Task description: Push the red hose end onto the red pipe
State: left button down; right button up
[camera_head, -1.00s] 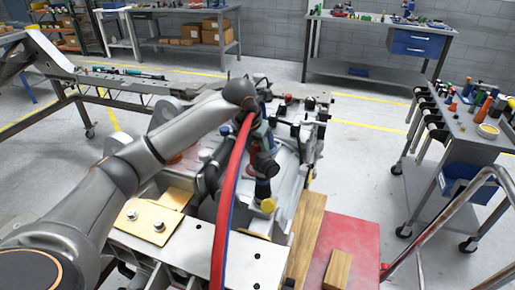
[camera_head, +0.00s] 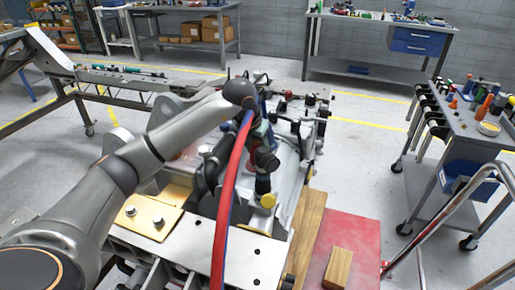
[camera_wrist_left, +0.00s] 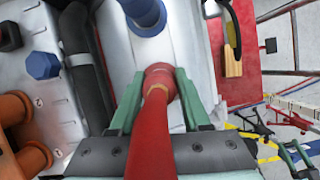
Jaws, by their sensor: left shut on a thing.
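The red hose (camera_head: 233,170) hangs in an arc in front of my left arm in the head view, with a blue strip along it. In the left wrist view the hose (camera_wrist_left: 152,138) runs up from the bottom edge between the green fingers of my left gripper (camera_wrist_left: 160,88), which is shut on it near its end. A tan band (camera_wrist_left: 157,90) and a wider red round part (camera_wrist_left: 160,74) show at the fingertips. I cannot tell whether that part is the hose end or the red pipe, nor whether the two touch. The head view hides the fingertips.
A blue pipe (camera_wrist_left: 146,14) stands just beyond the fingertips, with a black hose (camera_wrist_left: 84,65) and a blue bolt head (camera_wrist_left: 42,66) to the left. Orange pipes (camera_wrist_left: 22,145) are at lower left. A wooden block (camera_head: 338,268) lies on the red board (camera_head: 358,240). A tool cart (camera_head: 462,140) stands right.

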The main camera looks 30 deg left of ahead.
pick_arm(q)
jog(key=shift+f, duration=0.4)
jog(key=shift+c, duration=1.4)
grip_release()
jog(key=shift+r, duration=0.1)
notch_tip(320, 180, up, 6)
jog(key=p, duration=0.4)
jog(key=shift+r, duration=0.1)
